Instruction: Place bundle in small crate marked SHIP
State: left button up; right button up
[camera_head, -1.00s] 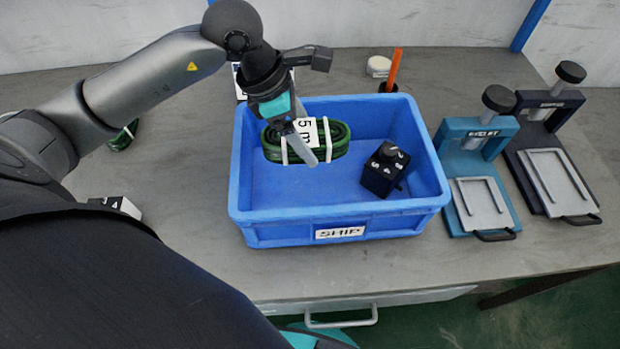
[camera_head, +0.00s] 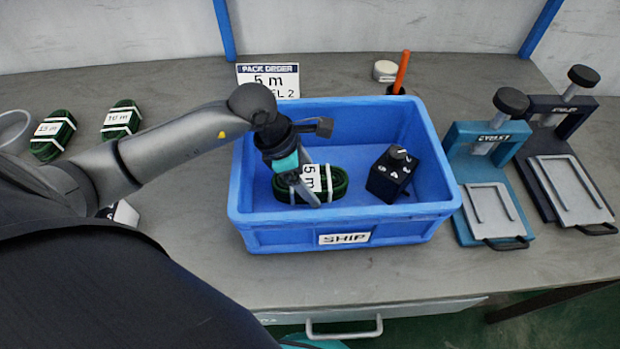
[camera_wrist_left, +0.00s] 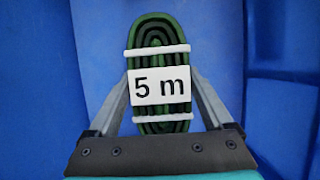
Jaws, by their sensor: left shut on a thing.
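The bundle (camera_head: 335,186) is a green coil with white ties and a "5 m" label. My left gripper (camera_head: 308,192) is shut on it, inside the walls of the blue crate marked SHIP (camera_head: 345,224). In the left wrist view the bundle (camera_wrist_left: 159,112) sits between the two fingers of my left gripper (camera_wrist_left: 158,105), with blue crate surfaces around it. The bundle is low in the left half of the crate; I cannot tell whether it touches the floor. My right gripper is not in view.
A black block with a knob (camera_head: 391,177) sits in the crate's right half. A teal press (camera_head: 486,180) and a dark press (camera_head: 568,160) stand to the right. Two other green bundles (camera_head: 54,136) (camera_head: 121,119) lie at left. A PACK ORDER sign (camera_head: 268,80) stands behind the crate.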

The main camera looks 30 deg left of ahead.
pick_arm(q)
jog(key=shift+f, duration=0.15)
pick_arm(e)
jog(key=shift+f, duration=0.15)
pick_arm(q)
jog(key=o, duration=1.2)
jog(key=shift+o, duration=0.2)
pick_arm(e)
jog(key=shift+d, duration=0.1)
pick_arm(q)
jog(key=shift+r, duration=0.35)
jog(key=p+v, duration=0.2)
jog(key=v, duration=0.8)
jog(key=shift+s+a+r, duration=0.1)
jog(key=shift+s+r, duration=0.05)
jog(key=shift+r, duration=0.15)
jog(key=shift+a+r, duration=0.1)
jog(key=shift+r, duration=0.2)
jog(key=shift+s+r, duration=0.1)
jog(key=shift+r, duration=0.05)
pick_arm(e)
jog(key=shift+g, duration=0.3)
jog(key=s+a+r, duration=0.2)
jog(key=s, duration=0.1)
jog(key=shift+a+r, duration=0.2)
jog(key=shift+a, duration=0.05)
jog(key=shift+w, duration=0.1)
